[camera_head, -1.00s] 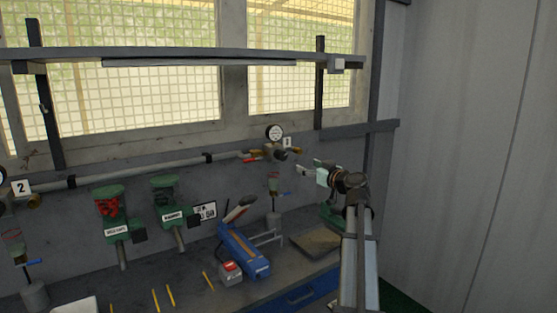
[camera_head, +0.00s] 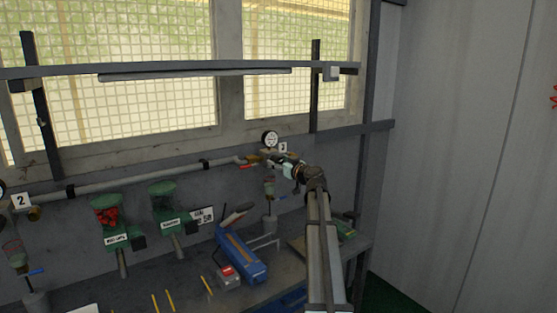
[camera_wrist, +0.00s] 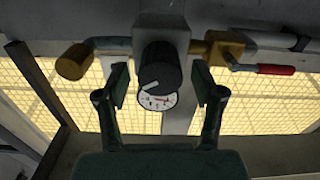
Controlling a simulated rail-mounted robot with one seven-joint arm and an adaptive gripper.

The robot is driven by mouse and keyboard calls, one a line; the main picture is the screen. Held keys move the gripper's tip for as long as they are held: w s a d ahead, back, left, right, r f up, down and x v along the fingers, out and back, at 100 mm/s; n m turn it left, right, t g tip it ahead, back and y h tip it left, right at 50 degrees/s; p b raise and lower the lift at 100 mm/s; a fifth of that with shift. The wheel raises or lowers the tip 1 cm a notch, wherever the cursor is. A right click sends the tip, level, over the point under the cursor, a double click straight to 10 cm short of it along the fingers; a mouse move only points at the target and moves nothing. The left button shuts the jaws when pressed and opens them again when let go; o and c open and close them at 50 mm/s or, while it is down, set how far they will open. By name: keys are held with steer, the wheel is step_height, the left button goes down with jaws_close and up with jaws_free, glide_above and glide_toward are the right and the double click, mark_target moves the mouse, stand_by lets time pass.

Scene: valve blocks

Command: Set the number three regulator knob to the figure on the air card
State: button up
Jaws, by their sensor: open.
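The regulator at the far right of the pipe has a white round gauge (camera_head: 270,139) and a small label (camera_head: 283,147), too small here to read surely. In the wrist view its black knob (camera_wrist: 160,62) faces me, with a pale pointer line; its gauge (camera_wrist: 158,101) shows partly behind it. My gripper (camera_head: 283,164) is at this regulator and hides part of it. Its fingers are open, one on each side of the knob, with gaps visible between. A white card (camera_head: 203,215) on the back panel shows a figure that looks like 50, blurred.
A red-handled valve (camera_wrist: 275,69) and a brass fitting (camera_wrist: 75,62) flank the regulator. A shelf bar (camera_head: 190,72) crosses above. Label 2 (camera_head: 21,201) marks another regulator.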

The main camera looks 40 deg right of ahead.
steer(key=shift+w, duration=0.3)
steer(key=c, duration=1.1)
steer(key=shift+c, duration=0.2)
steer(key=shift+f+m+b, duration=0.1)
steer(key=shift+m+b, duration=0.2)
steer(key=shift+b, duration=0.2)
